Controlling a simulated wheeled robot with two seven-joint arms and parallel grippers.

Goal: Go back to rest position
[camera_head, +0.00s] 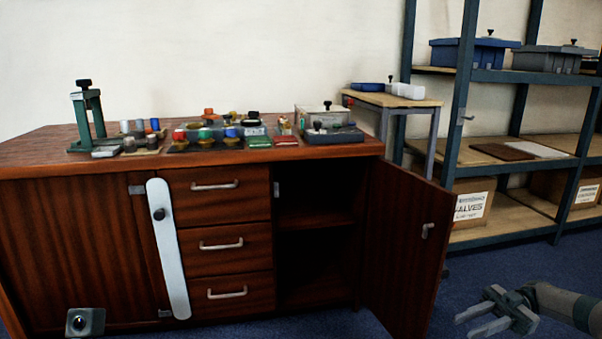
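My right gripper (484,314) is at the lower right, low over the blue floor. Its two fingers point left and stand apart with nothing between them. It is to the right of the open cabinet door and apart from it. My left gripper cannot be made out in the view. A small grey block with a dark round lens-like face shows at the bottom left edge, in front of the cabinet.
A wooden cabinet (60,240) bears a green press (90,120) and several small parts. Its right door (405,250) stands open, swung outward. Blue floor is clear at right.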

